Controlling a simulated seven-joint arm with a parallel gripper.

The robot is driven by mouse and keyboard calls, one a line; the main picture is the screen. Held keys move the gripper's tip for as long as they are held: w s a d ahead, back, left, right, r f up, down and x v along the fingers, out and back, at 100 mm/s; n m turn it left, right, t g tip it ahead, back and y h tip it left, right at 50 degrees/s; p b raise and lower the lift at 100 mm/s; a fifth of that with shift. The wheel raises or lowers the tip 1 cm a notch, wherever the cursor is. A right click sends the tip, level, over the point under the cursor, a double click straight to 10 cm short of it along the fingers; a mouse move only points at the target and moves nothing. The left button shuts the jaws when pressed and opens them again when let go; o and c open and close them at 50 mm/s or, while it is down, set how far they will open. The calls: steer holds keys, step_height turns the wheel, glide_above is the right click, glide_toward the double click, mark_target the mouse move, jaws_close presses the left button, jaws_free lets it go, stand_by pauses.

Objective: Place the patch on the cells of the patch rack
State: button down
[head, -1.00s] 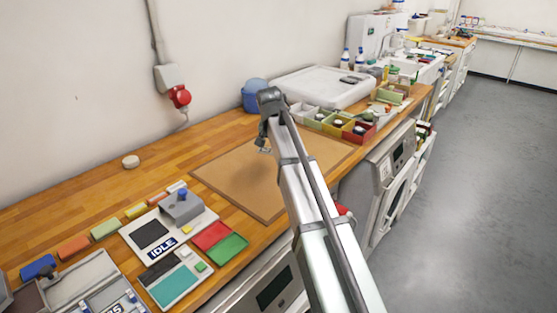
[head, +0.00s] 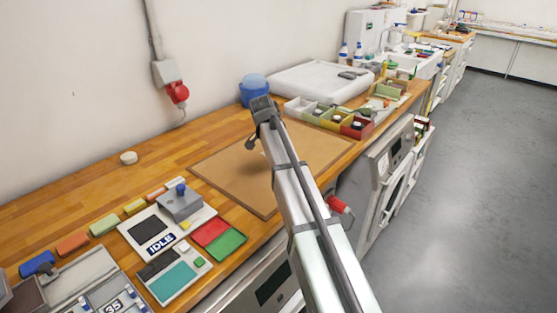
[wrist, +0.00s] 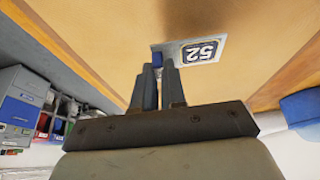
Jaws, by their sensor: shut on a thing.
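In the wrist view my gripper (wrist: 158,70) is shut on a pale patch (wrist: 223,43) that bears a navy label reading 52, upside down in that picture. A small blue part of it shows at the fingertips. In the head view my arm reaches over the brown mat, and its links largely hide the gripper and patch. A grey rack-like tray (head: 80,276) with a label reading 35 is at the lower left, cut off by the frame. I cannot tell for sure that it is the patch rack.
A device marked IDLE (head: 143,229), red and green pads (head: 228,245) and a teal-faced unit (head: 173,280) stand left of the mat (head: 215,172). Coloured blocks (head: 103,225) line the back. Divided bins (head: 335,120) and a blue tub (head: 253,94) stand beyond the mat.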

steer(key=shift+f, duration=1.9)
steer(key=shift+f, duration=0.1)
steer(key=c, duration=1.2)
jaws_free()
steer(key=v, duration=1.1)
steer(key=shift+r, duration=0.2)
steer(key=shift+o, duration=0.3)
steer(key=shift+r, duration=0.25)
steer(key=o, duration=0.4)
steer(key=shift+a+r, duration=0.1)
steer(key=shift+r, duration=0.05)
